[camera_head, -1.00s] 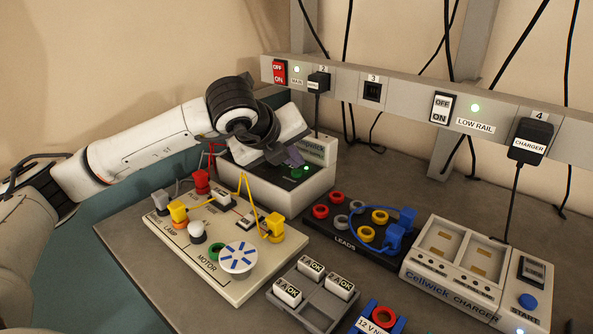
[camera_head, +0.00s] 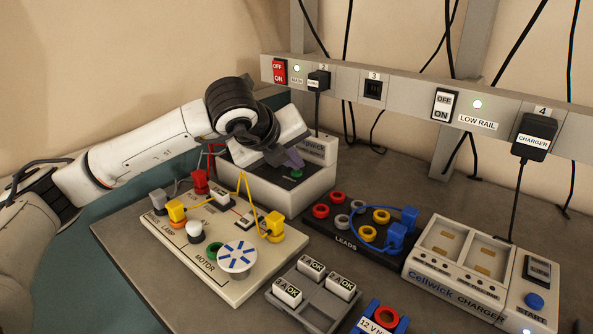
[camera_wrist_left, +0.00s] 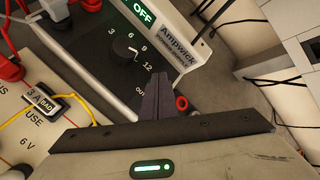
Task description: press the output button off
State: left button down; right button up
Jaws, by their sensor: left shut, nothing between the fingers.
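The Ampwick power supply (camera_head: 262,187) stands at the back of the bench, behind the lamp and motor board. In the left wrist view the supply's display (camera_wrist_left: 140,12) reads OFF in green, above a black dial (camera_wrist_left: 124,48). My left gripper (camera_head: 292,160) is shut and empty, with its tips over the front panel. In the wrist view its fingers (camera_wrist_left: 155,92) cover the place by the OUT label, so the button is hidden and contact cannot be told. My right gripper is not in view.
The lamp and motor board (camera_head: 185,262) with yellow leads lies in front of the supply. The leads rack (camera_head: 345,245) and Cellwick charger (camera_head: 450,292) stand to the right. A socket rail (camera_head: 400,97) runs along the wall behind.

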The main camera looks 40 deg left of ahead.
pick_arm(q)
jog(key=shift+r, duration=0.35)
notch_tip(320, 180, up, 6)
jog(key=p, duration=0.2)
jog(key=shift+p, duration=0.35)
dwell(0.4)
